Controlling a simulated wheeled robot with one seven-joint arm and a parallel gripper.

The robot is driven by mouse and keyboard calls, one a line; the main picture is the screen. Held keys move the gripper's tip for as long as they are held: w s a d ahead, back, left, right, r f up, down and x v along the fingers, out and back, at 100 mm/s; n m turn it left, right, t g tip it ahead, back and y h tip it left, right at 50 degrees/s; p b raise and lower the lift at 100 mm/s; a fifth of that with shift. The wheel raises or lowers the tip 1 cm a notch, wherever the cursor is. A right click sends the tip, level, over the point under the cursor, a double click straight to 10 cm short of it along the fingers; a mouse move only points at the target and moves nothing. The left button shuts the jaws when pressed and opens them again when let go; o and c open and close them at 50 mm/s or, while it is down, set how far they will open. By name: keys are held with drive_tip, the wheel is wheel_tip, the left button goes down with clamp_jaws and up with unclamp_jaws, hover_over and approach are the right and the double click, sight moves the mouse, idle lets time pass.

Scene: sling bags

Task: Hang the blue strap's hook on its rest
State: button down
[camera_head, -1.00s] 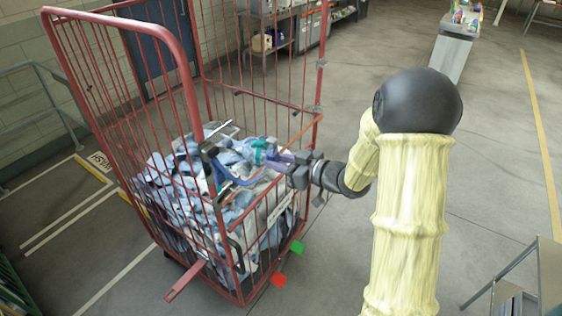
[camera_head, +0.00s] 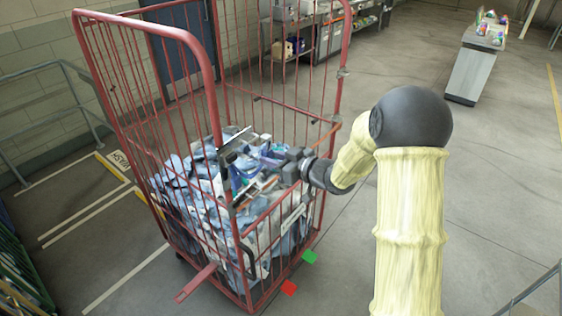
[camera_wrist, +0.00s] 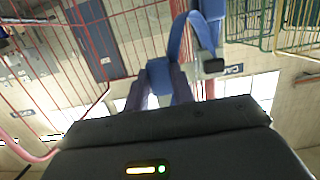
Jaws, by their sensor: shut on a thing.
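My gripper (camera_head: 262,160) reaches in from the right over the red cage trolley (camera_head: 212,95) and is shut. In the wrist view my gripper (camera_wrist: 160,85) has its two dark purple fingers closed on the blue strap (camera_wrist: 178,42). The strap rises from between the fingers in a loop, and a dark hook or buckle piece (camera_wrist: 214,66) is at its right. In the head view the blue strap is small and hard to separate from the blue bags below. I cannot make out which part is the hook's rest.
Blue and white bags (camera_head: 200,205) fill the cage's lower part. Its red bars surround the load. A grey counter (camera_head: 473,70) stands at the back right. Floor between is clear.

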drive_tip(key=shift+w+a, duration=0.15)
drive_tip(key=shift+a, duration=0.45)
drive_tip(key=shift+w+d, duration=0.1)
drive_tip(key=shift+d, duration=0.05)
idle(0.8)
drive_tip(key=shift+r+x, duration=0.15)
drive_tip(key=shift+x, duration=0.75)
drive_tip(key=shift+r+x, duration=0.2)
drive_tip(key=shift+x, duration=0.65)
drive_tip(key=shift+f+b, duration=0.9)
drive_tip(key=shift+f, duration=0.1)
